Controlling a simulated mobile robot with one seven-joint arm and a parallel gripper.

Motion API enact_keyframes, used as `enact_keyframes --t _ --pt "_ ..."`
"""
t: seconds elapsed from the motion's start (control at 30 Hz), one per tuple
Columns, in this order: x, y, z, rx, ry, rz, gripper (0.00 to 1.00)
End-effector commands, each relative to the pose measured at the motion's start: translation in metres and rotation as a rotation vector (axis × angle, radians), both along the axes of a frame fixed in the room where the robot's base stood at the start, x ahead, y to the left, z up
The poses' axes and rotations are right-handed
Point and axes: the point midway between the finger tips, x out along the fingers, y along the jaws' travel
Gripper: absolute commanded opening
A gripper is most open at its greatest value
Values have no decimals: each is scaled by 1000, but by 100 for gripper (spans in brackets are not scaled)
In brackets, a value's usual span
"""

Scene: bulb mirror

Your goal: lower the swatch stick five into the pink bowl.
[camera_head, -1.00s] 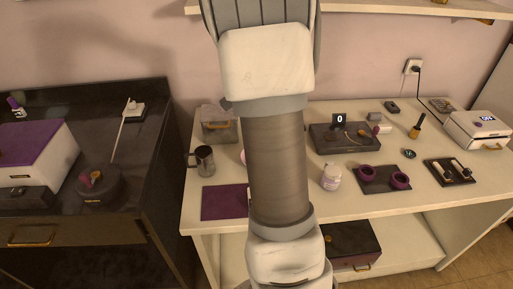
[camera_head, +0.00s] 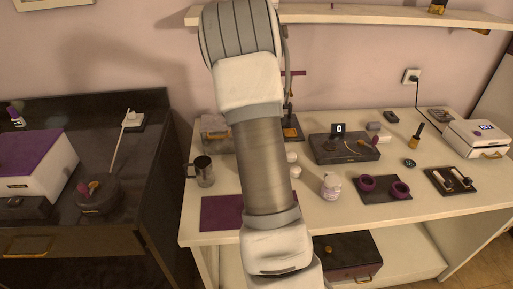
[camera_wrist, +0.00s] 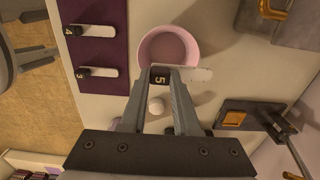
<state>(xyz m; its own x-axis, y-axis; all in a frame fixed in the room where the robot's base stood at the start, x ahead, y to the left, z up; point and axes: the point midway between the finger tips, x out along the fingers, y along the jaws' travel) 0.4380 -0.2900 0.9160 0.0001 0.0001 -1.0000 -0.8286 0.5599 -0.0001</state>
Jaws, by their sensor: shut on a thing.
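In the wrist view my gripper (camera_wrist: 160,88) is shut on the swatch stick five (camera_wrist: 160,77), whose black end bears a "5". A pale, whitish part of the stick (camera_wrist: 197,75) sticks out to the right of the fingers. The pink bowl (camera_wrist: 187,37) lies just beyond the fingertips; the stick overlaps its near rim in the picture. I cannot tell the stick's height over the rim. In the head view my arm hides the gripper, the stick and the bowl.
A purple mat (camera_wrist: 104,48) beside the bowl carries swatch sticks four (camera_wrist: 95,30) and three (camera_wrist: 98,72). A small white ball (camera_wrist: 156,106) lies near the bowl. A dark stand (camera_wrist: 245,117) is to the right. A metal mug (camera_head: 203,171) stands left of my arm.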

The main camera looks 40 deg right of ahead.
Motion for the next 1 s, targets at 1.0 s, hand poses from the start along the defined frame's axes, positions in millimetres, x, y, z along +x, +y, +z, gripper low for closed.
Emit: enact_keyframes --t 1.0 --pt "0 0 -29 0 0 0 0"
